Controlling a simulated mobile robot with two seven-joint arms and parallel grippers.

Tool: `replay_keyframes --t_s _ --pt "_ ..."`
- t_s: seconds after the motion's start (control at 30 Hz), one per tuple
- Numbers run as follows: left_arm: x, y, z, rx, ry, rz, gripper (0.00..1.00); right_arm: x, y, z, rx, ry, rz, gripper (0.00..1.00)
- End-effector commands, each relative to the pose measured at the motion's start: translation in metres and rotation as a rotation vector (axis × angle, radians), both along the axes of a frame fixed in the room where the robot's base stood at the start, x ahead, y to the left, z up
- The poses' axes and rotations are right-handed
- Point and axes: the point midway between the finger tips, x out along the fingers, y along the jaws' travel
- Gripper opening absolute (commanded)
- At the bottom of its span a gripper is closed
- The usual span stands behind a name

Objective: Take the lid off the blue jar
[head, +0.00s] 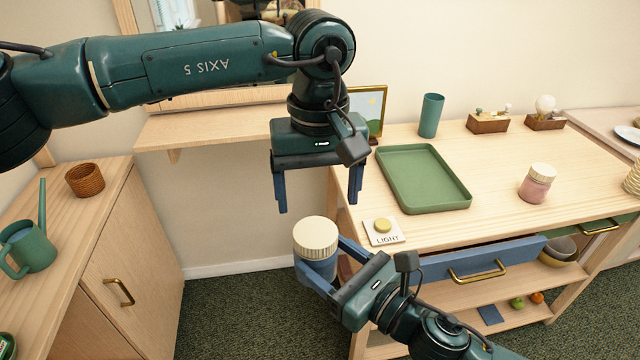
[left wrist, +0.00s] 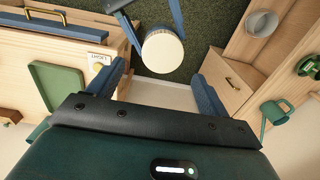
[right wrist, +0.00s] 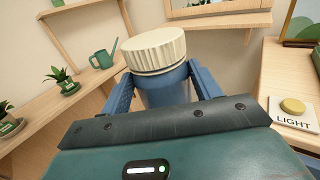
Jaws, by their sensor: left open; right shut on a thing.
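The blue jar (head: 318,268) has a cream ribbed lid (head: 315,236) seated on its top. My right gripper (head: 318,272) is shut on the jar body and holds it upright in the air, left of the table. In the right wrist view the jar (right wrist: 165,88) stands between the fingers, with its lid (right wrist: 154,50) above them. My left gripper (head: 320,195) is open and empty, above the jar with its fingers pointing down. In the left wrist view the lid (left wrist: 162,51) lies beyond the open fingertips, apart from them.
The table at right holds a green tray (head: 424,178), a yellow button on a LIGHT card (head: 383,229), a pink jar (head: 537,184) and a green cup (head: 431,115). A blue drawer (head: 480,262) is partly open. A watering can (head: 28,240) stands on the left cabinet.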

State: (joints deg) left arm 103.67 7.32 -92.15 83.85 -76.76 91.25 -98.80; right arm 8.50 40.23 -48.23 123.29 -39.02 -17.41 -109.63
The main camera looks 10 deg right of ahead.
Motion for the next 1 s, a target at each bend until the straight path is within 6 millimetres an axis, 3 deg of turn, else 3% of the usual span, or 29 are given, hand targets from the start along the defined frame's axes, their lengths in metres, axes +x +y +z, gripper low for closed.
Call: replay_keyframes --t_s 0.3,0.43,0.83,1.0 --pt "-0.001 0.0 -0.05 -0.001 0.005 0.001 0.79 0.0 0.0 0.001 0.001 -0.002 0.0 0.0" --pt "-0.001 0.0 -0.063 -0.003 0.004 0.001 0.79 0.0 0.0 0.001 0.001 -0.002 0.0 0.0" --pt "-0.001 -0.001 -0.071 -0.004 0.004 0.002 0.78 0.0 0.0 0.001 0.001 -0.002 0.0 0.0" --pt "-0.001 -0.001 -0.07 -0.004 0.004 0.002 0.64 0.0 0.0 0.001 0.001 -0.002 0.0 0.0"
